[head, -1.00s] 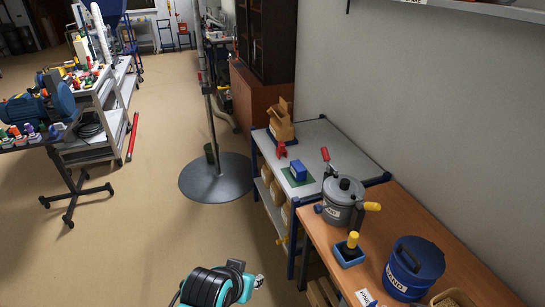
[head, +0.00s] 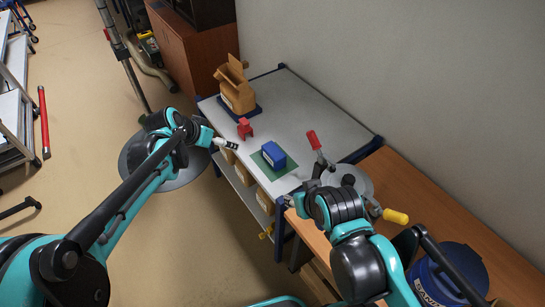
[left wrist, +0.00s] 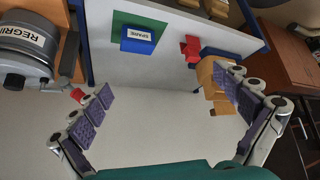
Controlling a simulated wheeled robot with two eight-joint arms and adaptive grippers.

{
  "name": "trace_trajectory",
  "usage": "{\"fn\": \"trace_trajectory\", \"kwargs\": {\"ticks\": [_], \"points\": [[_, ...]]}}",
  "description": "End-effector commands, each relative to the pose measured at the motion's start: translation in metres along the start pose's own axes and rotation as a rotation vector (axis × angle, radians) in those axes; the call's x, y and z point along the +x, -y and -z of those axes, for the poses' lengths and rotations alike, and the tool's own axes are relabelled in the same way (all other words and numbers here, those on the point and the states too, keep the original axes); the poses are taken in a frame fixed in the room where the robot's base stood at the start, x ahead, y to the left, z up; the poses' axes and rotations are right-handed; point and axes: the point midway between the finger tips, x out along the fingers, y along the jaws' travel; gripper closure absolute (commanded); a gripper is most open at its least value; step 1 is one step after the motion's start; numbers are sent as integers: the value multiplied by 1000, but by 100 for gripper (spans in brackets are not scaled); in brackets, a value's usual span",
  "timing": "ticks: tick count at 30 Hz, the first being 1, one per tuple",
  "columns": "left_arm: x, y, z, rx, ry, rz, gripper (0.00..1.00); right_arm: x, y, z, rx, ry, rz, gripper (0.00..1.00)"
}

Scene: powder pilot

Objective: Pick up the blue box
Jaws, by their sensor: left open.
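The blue box (head: 267,154) sits on a green mat (head: 284,172) on the grey-topped table. In the left wrist view the blue box (left wrist: 139,39) shows a white label and lies beyond the fingers, near the picture's top. My left gripper (head: 231,146) is over the table's left edge, left of the box and apart from it. In the left wrist view my left gripper (left wrist: 168,82) has its fingers spread wide with nothing between them. My right gripper (head: 300,197) is near the grey pot at the table's front corner; its fingers are too small to read.
A red object (head: 244,129) and an open cardboard box (head: 235,87) stand behind the blue box. A grey pot (head: 352,183) with a yellow handle and a blue bucket (head: 450,270) stand on the wooden bench (head: 405,195). The grey table's right side (head: 325,125) is clear.

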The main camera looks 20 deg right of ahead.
Motion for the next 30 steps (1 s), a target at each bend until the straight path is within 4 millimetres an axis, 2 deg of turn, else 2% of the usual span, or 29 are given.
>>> {"fn": "trace_trajectory", "kwargs": {"ticks": [1, 6, 9, 13, 15, 18, 30], "points": [[32, -2, 12, 43, -8, -35, 0, 2, 0, -2, 0, 0, 0, 60], [128, -16, 35, 188, -51, -149, 0, 7, 0, -5, 0, 0, 0, 60], [184, -28, 38, 271, -81, -212, 0, 9, 0, -6, 0, 0, 0, 60], [245, -46, 33, 360, -120, -277, 0, 11, 0, -8, 0, 0, 0, 60], [266, -54, 30, 394, -136, -301, 0, 12, 0, -8, 0, 0, 0, 60], [283, -61, 25, 422, -149, -320, 0, 12, 0, -9, 0, 0, 0, 60], [322, -75, 24, 438, -158, -331, 0, 21, 0, -15, 0, 0, 0, 60]]}}
